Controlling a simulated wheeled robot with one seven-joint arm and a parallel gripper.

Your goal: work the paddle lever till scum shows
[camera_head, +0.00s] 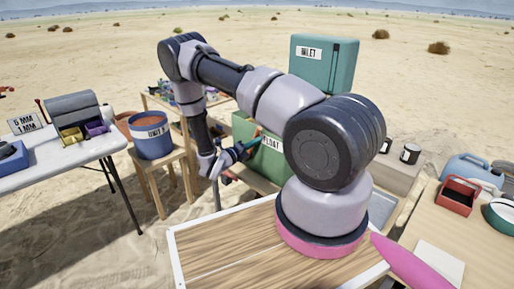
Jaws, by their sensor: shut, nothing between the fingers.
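The green box (243,128) with a label ending in "LOAT" stands behind my arm, its right part hidden by my arm. The teal tank (343,68) labelled INLET rises above it. My gripper (238,155) is at the end of my lowered forearm, at the left front of the green box. Its fingers are shut with nothing seen between them. A small reddish piece (257,132) shows close to the fingers at the box front; I cannot tell whether it is the paddle lever or whether they touch. The inside of the box and any scum are hidden.
A blue bucket (151,141) stands on a wooden stool (146,169) left of my gripper. A white table (60,158) with bins is farther left. On the right, a wooden table (480,235) holds a red tray (457,199). Sand lies open at lower left.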

